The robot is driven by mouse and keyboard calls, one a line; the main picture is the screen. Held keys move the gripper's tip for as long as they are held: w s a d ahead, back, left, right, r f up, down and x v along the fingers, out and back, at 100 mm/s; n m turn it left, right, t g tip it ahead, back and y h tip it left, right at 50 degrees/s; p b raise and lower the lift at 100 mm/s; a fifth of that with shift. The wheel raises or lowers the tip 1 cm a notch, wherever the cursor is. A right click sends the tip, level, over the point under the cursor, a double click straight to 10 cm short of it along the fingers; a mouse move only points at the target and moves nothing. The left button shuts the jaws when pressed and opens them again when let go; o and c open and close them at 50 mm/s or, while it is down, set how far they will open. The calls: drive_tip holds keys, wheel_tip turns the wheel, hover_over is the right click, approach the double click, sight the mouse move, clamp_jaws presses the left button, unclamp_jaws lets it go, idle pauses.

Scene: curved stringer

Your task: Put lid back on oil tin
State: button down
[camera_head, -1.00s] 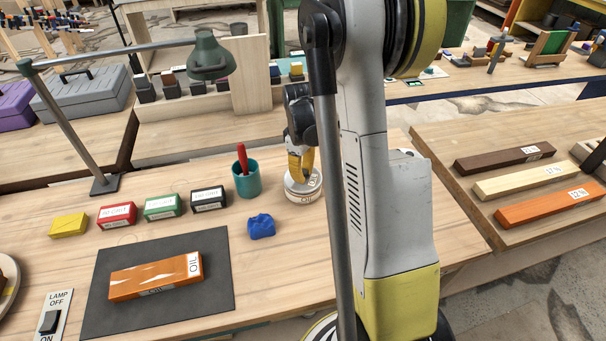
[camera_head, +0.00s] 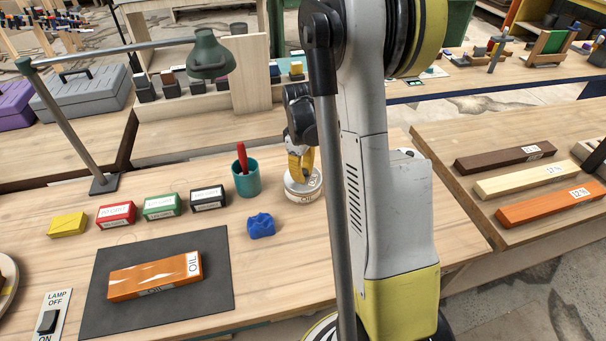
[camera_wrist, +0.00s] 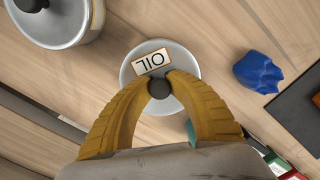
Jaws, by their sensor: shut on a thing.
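My gripper (camera_wrist: 159,88), with yellow fingers, is shut on this knob from above.
Small boxes (camera_head: 162,206) line the bench. A larger knobbed tin (camera_wrist: 62,22) shows in the wrist view. An orange block (camera_head: 150,278) lies on a dark mat (camera_head: 215,312).

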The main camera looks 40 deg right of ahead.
idle(0.4)
drive_tip(key=c, duration=0.7)
unclamp_jaws()
drive_tip(key=shift+r+p, duration=2.35)
drive_tip(key=shift+r, duration=1.1)
clamp_jaws()
drive_tip(key=shift+f, duration=0.2)
